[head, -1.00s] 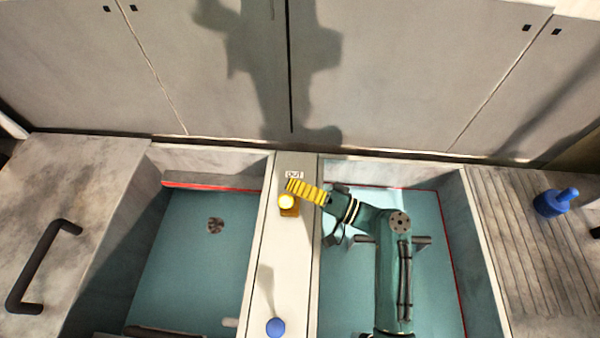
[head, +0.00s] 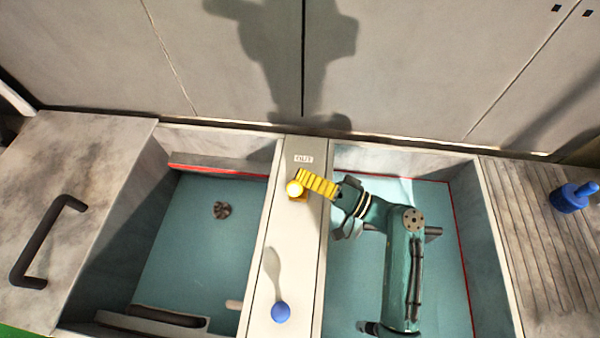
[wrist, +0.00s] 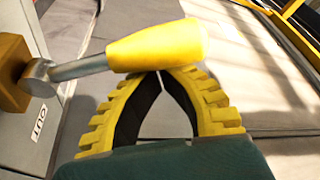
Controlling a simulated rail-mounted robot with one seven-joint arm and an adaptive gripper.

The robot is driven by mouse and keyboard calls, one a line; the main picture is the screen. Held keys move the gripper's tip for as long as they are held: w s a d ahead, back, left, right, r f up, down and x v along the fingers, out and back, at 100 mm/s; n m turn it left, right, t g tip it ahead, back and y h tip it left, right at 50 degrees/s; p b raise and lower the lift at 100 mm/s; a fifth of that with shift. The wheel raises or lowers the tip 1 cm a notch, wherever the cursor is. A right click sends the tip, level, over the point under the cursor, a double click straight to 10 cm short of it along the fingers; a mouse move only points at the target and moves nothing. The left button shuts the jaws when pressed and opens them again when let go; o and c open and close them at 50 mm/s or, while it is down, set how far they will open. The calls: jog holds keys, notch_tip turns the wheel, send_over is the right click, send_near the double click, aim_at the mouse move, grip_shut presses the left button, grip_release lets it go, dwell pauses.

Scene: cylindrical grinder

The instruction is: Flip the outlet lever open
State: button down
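The outlet lever has a yellow handle (wrist: 160,45) on a metal stem, joined to a brown-orange block (wrist: 14,75). In the head view the lever (head: 294,188) stands on the pale strip between two basins, just below the OUT label (head: 303,159). My gripper (head: 304,181) reaches it from the right. In the wrist view its yellow ribbed fingers (wrist: 162,72) meet at the tips, with only a thin gap between them. The handle lies across the fingertips and partly hides them. They look close to it or touching, not clearly around it.
A blue round knob (head: 281,312) stands on the same strip, nearer the bottom. The left basin (head: 190,260) has a drain. A black handle (head: 45,245) is at far left. A blue fitting (head: 572,198) stands on the ribbed board at right. Grey cabinet panels (head: 400,70) rise behind.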

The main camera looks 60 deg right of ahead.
jog(key=s+d+b, duration=0.1)
jog(key=s+d, duration=0.3)
jog(key=s, duration=0.4)
jog(key=shift+d+r+b, duration=0.15)
jog(key=shift+d+b, duration=0.15)
jog(key=shift+d, duration=0.1)
jog(key=shift+s, duration=0.1)
